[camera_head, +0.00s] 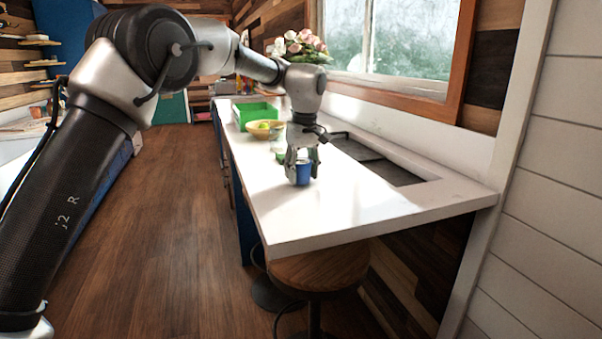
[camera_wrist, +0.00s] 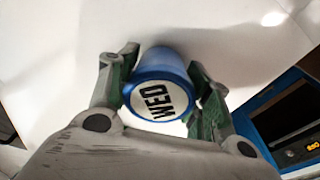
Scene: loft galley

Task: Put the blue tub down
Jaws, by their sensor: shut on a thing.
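The blue tub (camera_head: 303,173) is at the white counter (camera_head: 345,207), near its left edge. In the wrist view the blue tub (camera_wrist: 160,88) has a white lid marked "WED". My gripper (camera_head: 302,165) points down from above, with its fingers on both sides of the tub. In the wrist view my gripper (camera_wrist: 162,98) is shut on the tub. The tub looks upright. I cannot tell whether its base touches the counter or is slightly above it.
A green crate (camera_head: 255,113) and a yellow bowl (camera_head: 264,131) with fruit stand farther back on the counter. A dark recessed panel (camera_head: 375,163) lies to the right. The near end of the counter is clear. A wooden stool (camera_head: 320,268) stands below it.

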